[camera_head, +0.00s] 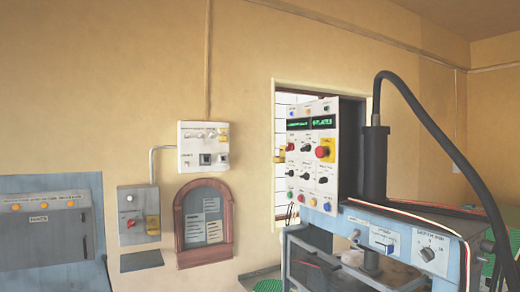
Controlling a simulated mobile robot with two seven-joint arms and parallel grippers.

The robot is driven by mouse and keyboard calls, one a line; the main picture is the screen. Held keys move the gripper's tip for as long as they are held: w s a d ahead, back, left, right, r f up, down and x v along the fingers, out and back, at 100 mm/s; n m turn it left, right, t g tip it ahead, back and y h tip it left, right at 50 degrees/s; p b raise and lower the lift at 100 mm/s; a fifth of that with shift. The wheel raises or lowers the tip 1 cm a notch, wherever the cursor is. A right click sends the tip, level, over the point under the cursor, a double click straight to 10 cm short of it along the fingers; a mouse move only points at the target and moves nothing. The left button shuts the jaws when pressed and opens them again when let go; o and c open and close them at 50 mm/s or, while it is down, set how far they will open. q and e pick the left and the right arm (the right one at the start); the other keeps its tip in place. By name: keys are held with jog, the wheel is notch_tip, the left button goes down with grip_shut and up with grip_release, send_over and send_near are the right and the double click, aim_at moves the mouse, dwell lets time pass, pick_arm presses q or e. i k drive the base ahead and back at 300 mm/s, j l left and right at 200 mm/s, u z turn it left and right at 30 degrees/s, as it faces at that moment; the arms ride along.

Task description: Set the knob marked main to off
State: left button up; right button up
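No knob label is sharp enough for me to read the word main. A dark rotary knob on a white plate (428,254) is on the front of the blue press (375,222) at the right. The tall white control panel (312,160) carries several small black knobs, coloured buttons and a red mushroom button (322,152) on yellow. A grey wall box (131,198) has a small light knob and a yellow part. A white wall box (204,146) has several small switches. Neither of my grippers is in view.
A thick black hose (430,125) arches from the press column (375,165) down to the right. A grey-blue cabinet (48,235) with orange lamps stands at the left. A brown-framed notice board (203,222) hangs on the wall. An opening lies behind the control panel.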

aim_at(290, 147)
jog(key=i+j+u, duration=0.2)
jog(key=j, duration=0.3)
jog(key=i+j+u, duration=0.15)
jog(key=i+j, duration=0.3)
